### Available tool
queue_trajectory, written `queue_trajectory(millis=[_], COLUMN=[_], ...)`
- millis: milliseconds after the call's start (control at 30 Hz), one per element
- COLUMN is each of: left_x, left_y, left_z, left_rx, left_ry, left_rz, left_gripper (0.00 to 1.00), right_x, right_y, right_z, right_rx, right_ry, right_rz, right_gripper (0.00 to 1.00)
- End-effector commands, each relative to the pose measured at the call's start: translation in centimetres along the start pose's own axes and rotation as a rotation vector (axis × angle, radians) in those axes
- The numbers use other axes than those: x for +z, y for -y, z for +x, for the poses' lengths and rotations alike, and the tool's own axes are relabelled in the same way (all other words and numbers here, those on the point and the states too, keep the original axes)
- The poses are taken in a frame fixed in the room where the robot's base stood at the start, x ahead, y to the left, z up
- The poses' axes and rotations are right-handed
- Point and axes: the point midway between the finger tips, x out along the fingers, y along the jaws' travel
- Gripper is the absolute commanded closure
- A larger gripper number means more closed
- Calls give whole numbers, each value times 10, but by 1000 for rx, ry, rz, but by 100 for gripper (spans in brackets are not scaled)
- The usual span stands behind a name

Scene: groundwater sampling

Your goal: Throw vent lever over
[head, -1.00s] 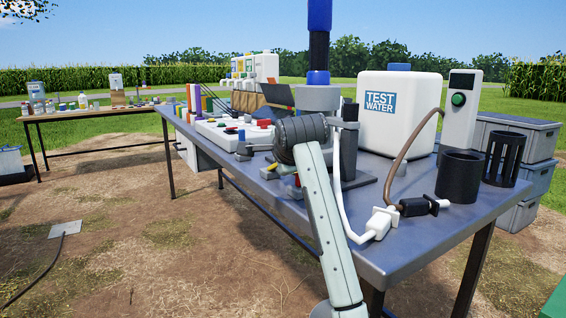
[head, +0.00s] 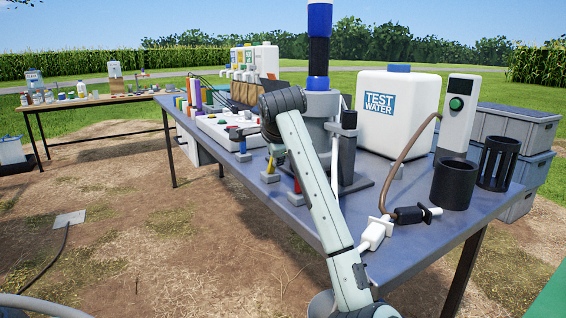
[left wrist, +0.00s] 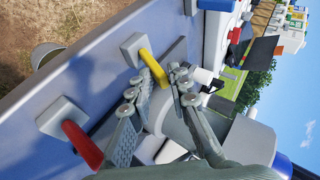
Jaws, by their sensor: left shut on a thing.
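The yellow lever (left wrist: 150,62) sticks out from a grey block on the table edge in the left wrist view. My left gripper (left wrist: 160,76) has its fingers closed on both sides of the lever's free end. In the head view the yellow lever (head: 270,164) is partly visible just below my wrist, which covers most of the gripper. A red lever (left wrist: 82,143) on a similar grey block stands apart from the fingers. A blue lever (head: 242,143) is further along the edge. No label shows which is the vent lever. My right gripper is not in view.
A grey cylinder with a blue top (head: 319,80) stands close behind my arm. The white test water tank (head: 397,125), a black cup (head: 454,186) and a hose with connectors (head: 375,233) are to the right on the table (head: 425,250). Open ground lies left.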

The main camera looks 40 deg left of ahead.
Motion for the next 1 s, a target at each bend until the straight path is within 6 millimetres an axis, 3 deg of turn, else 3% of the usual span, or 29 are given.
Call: queue_trajectory(millis=[167,433,800,833,900,1000], left_x=[0,4,8,8,8,8], left_y=[5,29,33,33,33,32], left_z=[-1,7,16,16,16,16], left_rx=[-4,111,161,160,161,162], left_ry=[0,2,2,2,2,2], left_rz=[-3,-45,-63,-63,-63,-64], left_gripper=[100,96,96,76,67,66], right_x=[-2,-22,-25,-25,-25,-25], right_y=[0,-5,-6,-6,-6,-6], right_z=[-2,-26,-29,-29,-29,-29], right_rx=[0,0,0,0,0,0], right_ry=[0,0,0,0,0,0], right_rz=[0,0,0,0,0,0], right_gripper=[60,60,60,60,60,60])
